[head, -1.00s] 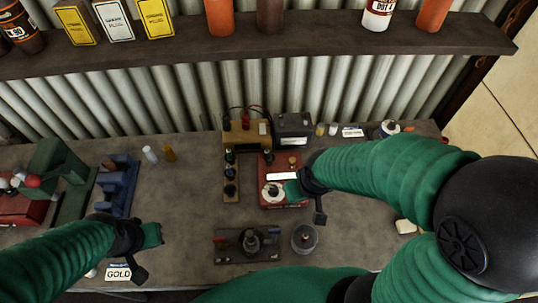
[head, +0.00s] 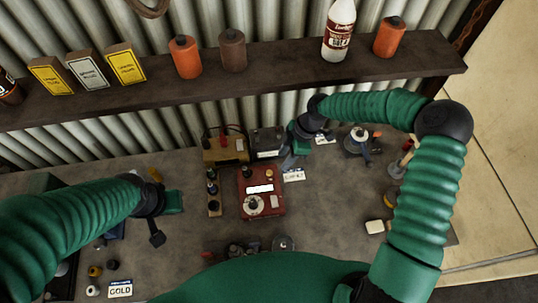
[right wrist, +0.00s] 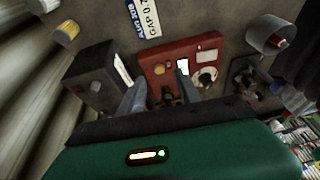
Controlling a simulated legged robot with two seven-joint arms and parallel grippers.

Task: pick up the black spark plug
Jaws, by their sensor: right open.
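A small wooden rack (head: 214,205) stands left of the red box (head: 270,183) in the head view. It holds several small upright pieces, and a dark one (head: 211,173) near its back end may be the black spark plug; it is too small to be sure. My right gripper (head: 288,163) is behind and right of the red box, beside the black box. In the right wrist view its two fingers (right wrist: 160,92) are apart, with small dark shapes visible between them and nothing clearly held. My left gripper (head: 180,202) is left of the rack; its fingers are not clear.
The black box (head: 268,142) and a tan box (head: 225,149) stand at the corrugated wall. A shelf (head: 290,70) with bottles and cartons hangs above. A GOLD card (head: 120,289) lies front left. Bare bench lies right of the red box.

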